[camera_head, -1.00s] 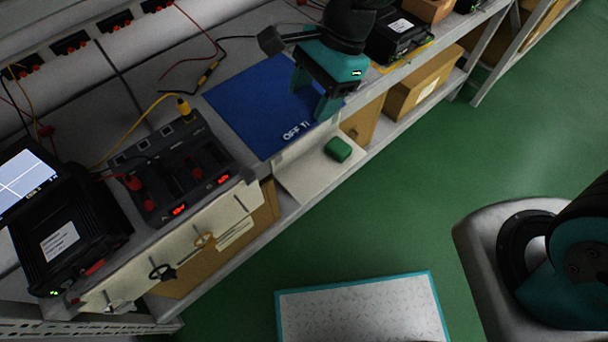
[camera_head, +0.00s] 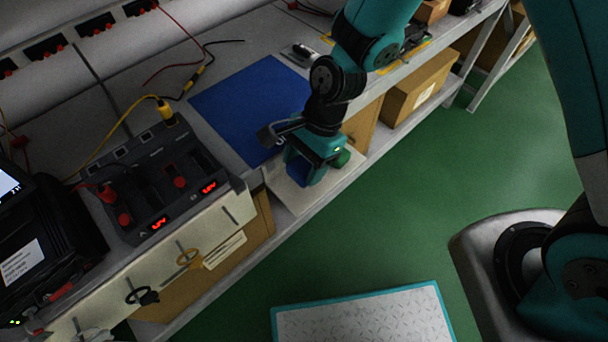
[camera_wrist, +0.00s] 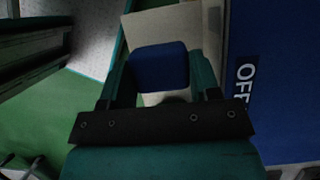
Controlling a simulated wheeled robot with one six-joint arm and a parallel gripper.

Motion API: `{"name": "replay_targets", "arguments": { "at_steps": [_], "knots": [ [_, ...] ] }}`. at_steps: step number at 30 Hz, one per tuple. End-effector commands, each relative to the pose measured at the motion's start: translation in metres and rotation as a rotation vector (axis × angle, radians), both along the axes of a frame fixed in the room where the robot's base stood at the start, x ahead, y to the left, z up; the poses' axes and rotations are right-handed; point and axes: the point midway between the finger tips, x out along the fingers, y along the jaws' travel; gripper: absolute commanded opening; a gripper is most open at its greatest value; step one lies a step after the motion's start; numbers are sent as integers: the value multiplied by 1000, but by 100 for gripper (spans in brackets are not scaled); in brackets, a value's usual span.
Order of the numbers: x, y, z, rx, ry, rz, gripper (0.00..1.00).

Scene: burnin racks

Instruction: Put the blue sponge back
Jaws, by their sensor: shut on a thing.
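The blue sponge (camera_wrist: 161,66) is between the two fingers of my gripper (camera_wrist: 163,72) in the wrist view. My gripper (camera_head: 305,176) is shut on it. In the head view the blue sponge (camera_head: 298,168) shows only in part between the fingers. The gripper points down over a pale ledge (camera_head: 289,201) that juts out below the bench's front edge. The ledge also shows behind the sponge in the wrist view (camera_wrist: 178,24). I cannot tell whether the sponge touches the ledge.
A blue mat (camera_head: 241,104) with white lettering lies on the bench, left of my arm. A black power unit (camera_head: 161,186) with red displays and cables stands nearer. Cardboard boxes (camera_head: 414,86) fill the lower shelf. The green floor (camera_head: 424,190) at right is open.

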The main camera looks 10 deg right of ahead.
Motion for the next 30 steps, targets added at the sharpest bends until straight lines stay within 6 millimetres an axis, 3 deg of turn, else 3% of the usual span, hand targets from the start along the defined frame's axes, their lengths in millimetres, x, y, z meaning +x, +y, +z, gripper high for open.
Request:
{"name": "replay_targets", "arguments": {
  "at_steps": [7,17,18,19,30],
  "knots": [
    [-1,-1,-38,-2,3,0,38],
    [0,0,-41,-1,1,0,38],
    [0,0,-42,-1,1,0,59],
    [0,0,-41,0,0,0,66],
    [1,-1,-35,0,0,-1,67]
  ]
}}
